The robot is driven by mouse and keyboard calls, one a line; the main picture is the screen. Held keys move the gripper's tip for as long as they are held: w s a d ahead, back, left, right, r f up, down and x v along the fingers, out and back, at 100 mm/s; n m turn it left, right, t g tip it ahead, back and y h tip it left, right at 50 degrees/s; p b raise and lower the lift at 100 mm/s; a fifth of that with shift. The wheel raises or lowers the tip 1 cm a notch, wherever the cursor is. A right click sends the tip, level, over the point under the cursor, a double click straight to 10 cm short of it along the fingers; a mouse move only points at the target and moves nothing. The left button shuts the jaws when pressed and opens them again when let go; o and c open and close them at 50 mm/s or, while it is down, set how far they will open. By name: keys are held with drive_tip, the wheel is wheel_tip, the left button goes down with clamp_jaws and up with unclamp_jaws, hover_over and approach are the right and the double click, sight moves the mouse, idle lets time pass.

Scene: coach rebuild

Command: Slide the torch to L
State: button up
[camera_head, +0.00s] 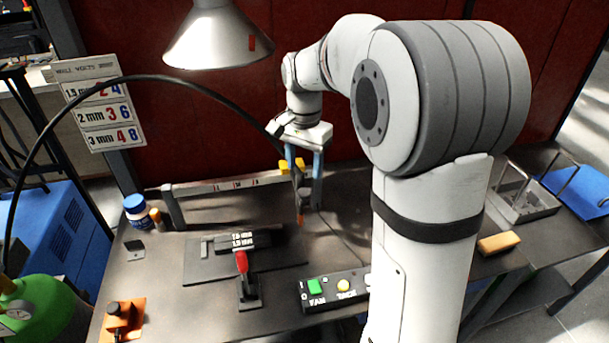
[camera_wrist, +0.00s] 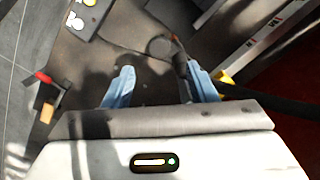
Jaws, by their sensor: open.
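The torch (camera_head: 298,188) is a dark, slim body with an orange tip, pointing down from a yellow holder (camera_head: 285,166) at the right end of a grey rail (camera_head: 190,187). The rail carries small marks that look like L, M and R from left to right; the torch is right of them all. My gripper (camera_head: 307,198) reaches down at the torch, its blue fingers open. In the wrist view my gripper (camera_wrist: 160,70) has the torch (camera_wrist: 181,62) between its fingers, close to the right finger. I cannot tell whether they touch.
A black cable arcs over the rail's left side. A blue-lidded jar (camera_head: 136,212) stands at the left. A lamp (camera_head: 217,38) hangs above.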

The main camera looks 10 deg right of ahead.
sight(305, 191)
wheel_tip(305, 191, down, 7)
drive_tip(key=shift+f+p, duration=0.1)
drive_tip(key=shift+p, duration=0.35)
drive_tip(key=shift+c, duration=0.2)
clamp_jaws()
drive_tip(key=shift+d, duration=0.1)
